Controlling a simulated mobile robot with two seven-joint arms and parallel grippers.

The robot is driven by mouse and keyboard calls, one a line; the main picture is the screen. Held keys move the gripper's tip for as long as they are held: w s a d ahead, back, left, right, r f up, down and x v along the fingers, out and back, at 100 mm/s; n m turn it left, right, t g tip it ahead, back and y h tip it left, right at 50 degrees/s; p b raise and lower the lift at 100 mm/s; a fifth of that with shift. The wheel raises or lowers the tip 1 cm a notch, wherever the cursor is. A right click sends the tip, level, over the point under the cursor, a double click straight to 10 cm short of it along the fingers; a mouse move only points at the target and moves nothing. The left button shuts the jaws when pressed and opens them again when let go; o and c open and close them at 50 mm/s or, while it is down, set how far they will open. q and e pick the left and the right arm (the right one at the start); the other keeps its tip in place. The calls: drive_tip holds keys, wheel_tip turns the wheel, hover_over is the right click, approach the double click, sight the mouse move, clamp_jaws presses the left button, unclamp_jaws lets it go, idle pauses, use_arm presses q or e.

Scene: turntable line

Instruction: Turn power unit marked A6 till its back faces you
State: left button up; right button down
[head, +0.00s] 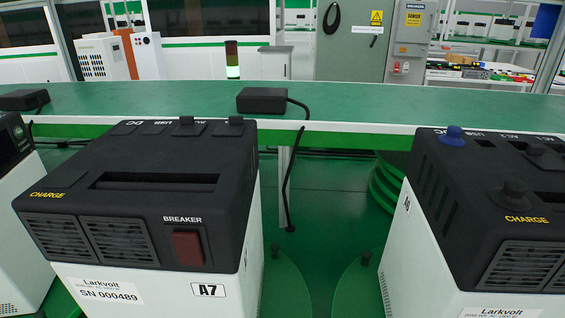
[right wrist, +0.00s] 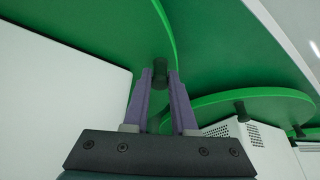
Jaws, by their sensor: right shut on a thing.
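A power unit with a black top and white body (head: 452,252) stands at the right in the head view, cut by the frame edge. Its side carries a small oblique mark that looks like A6 (head: 406,204). Its vents and CHARGE lettering face me. In the right wrist view my right gripper (right wrist: 160,82) has its purple fingers shut on a black peg (right wrist: 160,68) by the rim of a green turntable (right wrist: 105,30). A white unit body (right wrist: 55,85) is beside it at the left. Neither gripper shows in the head view.
The unit marked A7 (head: 150,170) stands centre-left, and another unit (head: 20,230) at the left edge. A green conveyor (head: 350,104) with black adapters (head: 262,100) runs behind. A second turntable (right wrist: 255,110) with a vented white unit (right wrist: 240,145) is near my right gripper.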

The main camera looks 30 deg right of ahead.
drive_tip(key=shift+s+d+f, duration=0.1)
drive_tip(key=shift+s+d, duration=0.1)
drive_tip(key=shift+d, duration=0.05)
drive_tip(key=c, duration=1.1)
unclamp_jaws()
drive_tip(key=shift+c, duration=0.2)
drive_tip(key=shift+o, duration=0.7)
drive_tip(key=shift+d, duration=0.1)
drive_tip(key=shift+w, duration=0.1)
drive_tip(key=p+v, duration=0.6)
drive_tip(key=v, duration=0.4)
